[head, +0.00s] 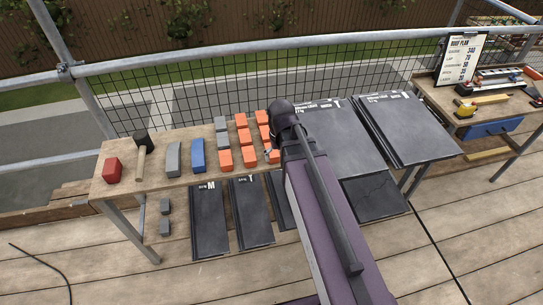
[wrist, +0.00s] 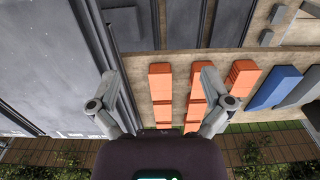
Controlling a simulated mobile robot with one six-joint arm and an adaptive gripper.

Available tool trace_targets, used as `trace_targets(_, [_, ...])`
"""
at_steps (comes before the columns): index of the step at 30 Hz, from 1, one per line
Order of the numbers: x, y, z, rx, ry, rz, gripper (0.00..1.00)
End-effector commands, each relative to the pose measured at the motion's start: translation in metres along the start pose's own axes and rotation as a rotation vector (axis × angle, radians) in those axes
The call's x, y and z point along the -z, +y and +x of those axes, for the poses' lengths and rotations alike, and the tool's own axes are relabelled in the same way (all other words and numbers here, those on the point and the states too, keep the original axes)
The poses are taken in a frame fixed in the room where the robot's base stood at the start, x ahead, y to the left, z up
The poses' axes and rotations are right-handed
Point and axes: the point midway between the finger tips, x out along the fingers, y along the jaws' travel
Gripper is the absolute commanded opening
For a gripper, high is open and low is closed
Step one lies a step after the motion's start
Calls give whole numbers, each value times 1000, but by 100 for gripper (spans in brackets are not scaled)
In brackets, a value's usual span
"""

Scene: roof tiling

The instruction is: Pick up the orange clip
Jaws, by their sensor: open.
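Several orange clips (head: 245,136) stand in rows on the wooden bench, partly hidden behind my arm in the head view. In the wrist view, one orange clip (wrist: 160,76) lies in line with the gap between my fingers, and others (wrist: 197,78) are beside it to the right. My gripper (wrist: 157,88) is open and empty, its fingers spread to either side. In the head view, my gripper (head: 272,151) is mostly hidden by the arm, near the orange clips. How high it is above them I cannot tell.
The bench (head: 130,185) also holds blue (head: 197,155) and grey blocks (head: 173,159), a mallet (head: 142,152), a red block (head: 112,170) and dark tiles (head: 405,128) on the right. A mesh railing (head: 330,85) runs behind.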

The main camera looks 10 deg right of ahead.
Motion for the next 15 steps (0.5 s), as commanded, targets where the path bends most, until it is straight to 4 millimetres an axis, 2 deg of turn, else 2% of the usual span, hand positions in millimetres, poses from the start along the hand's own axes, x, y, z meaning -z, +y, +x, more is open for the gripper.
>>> trace_targets(1, [25,-1,-1,0,0,0,100])
trace_targets(6, [81,3,-3,0,0,-6,100])
trace_targets(10, [111,2,-4,0,0,-5,100])
trace_targets(15, [126,1,-4,0,0,-4,100])
